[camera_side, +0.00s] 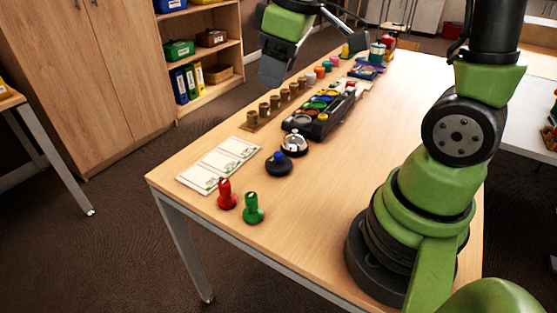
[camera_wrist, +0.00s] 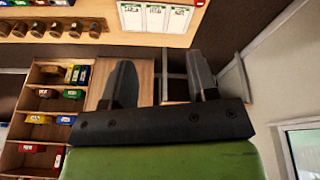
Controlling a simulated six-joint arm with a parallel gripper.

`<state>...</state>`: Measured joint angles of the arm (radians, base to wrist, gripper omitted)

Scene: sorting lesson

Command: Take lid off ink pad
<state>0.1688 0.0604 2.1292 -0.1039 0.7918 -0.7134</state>
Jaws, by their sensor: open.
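A round black piece with a blue knob (camera_side: 278,162) sits on the table in the side view, left of a silver desk bell (camera_side: 294,143). It looks like the lidded ink pad, but I cannot tell for sure. My gripper (camera_side: 272,72) hangs in the air above and beyond the table's left edge, apart from all objects. In the wrist view my gripper (camera_wrist: 160,62) has its two dark fingers wide apart with nothing between them. The blue-knobbed piece does not show clearly in the wrist view.
A red stamp (camera_side: 227,194) and a green stamp (camera_side: 253,208) stand near the front corner. White cards (camera_side: 220,164) lie at the left edge. A black tray of colour pots (camera_side: 318,122) and a row of brown pegs (camera_side: 264,110) stand behind. The table's middle right is clear.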

